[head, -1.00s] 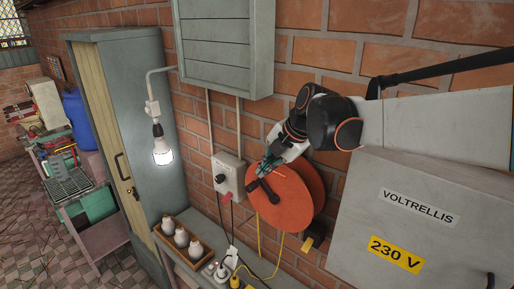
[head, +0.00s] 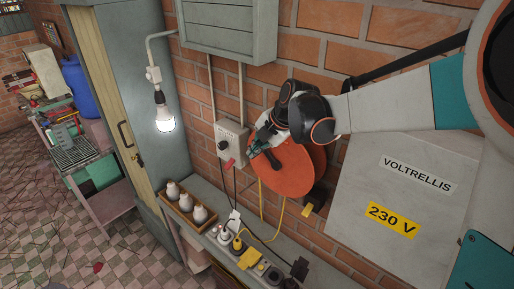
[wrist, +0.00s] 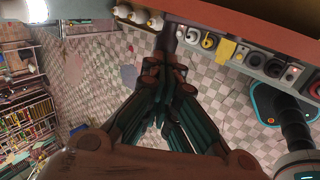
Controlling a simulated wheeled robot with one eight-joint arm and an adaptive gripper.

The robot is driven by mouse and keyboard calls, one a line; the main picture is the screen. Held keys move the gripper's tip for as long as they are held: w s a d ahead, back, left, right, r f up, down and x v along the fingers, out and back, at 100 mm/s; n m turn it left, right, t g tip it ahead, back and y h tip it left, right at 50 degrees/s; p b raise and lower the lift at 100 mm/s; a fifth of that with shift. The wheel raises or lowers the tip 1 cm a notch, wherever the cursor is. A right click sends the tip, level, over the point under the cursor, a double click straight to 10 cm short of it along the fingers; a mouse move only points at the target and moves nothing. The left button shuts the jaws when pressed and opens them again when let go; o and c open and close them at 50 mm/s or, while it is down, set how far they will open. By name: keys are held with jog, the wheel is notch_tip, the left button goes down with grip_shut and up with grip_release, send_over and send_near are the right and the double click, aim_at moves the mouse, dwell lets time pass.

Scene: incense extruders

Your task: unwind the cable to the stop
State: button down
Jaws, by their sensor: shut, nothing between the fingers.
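The orange cable reel (head: 296,176) hangs on the brick wall, with a dark crank handle (head: 273,160) on its front face. A yellow cable (head: 261,199) hangs below the reel toward the shelf. My gripper (head: 259,148) is at the reel's upper left, close to the crank. Its fingers are shut with nothing between them. In the wrist view my gripper (wrist: 166,82) points toward a dark rod, which looks like the crank; I cannot tell whether they touch. My arm hides the reel's upper part. No stop is clearly visible.
A switch box (head: 231,141) is left of the reel. The shelf below bears a wooden tray (head: 181,211) of white bottles and several sockets and plugs (head: 238,245). A lit bulb (head: 164,120) hangs at left. A grey 230 V cabinet (head: 398,205) stands right.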

jog(key=shift+w+a+f, duration=0.1)
jog(key=shift+w+a, duration=0.1)
jog(key=shift+a, duration=0.05)
jog(key=shift+w+a+f+g+h, duration=0.1)
jog(key=shift+g+h, duration=0.3)
jog(key=shift+w+a+f+g+h+b, duration=0.4)
jog(key=shift+w+a+g+h+b, duration=0.05)
jog(key=shift+g+h+b, duration=0.2)
jog(key=shift+w+a+f+g+h+b, duration=0.35)
jog(key=shift+f+h+b, duration=0.05)
jog(key=shift+f+b, duration=0.25)
jog(key=shift+w+a+f+g+h+b, duration=0.35)
jog(key=shift+f+b, duration=0.2)
jog(key=shift+f, duration=0.1)
jog(key=shift+w+a+f+g+h+b, duration=0.35)
jog(key=shift+f+h+b, duration=0.05)
jog(key=shift+f+b, duration=0.25)
jog(key=shift+r, duration=0.1)
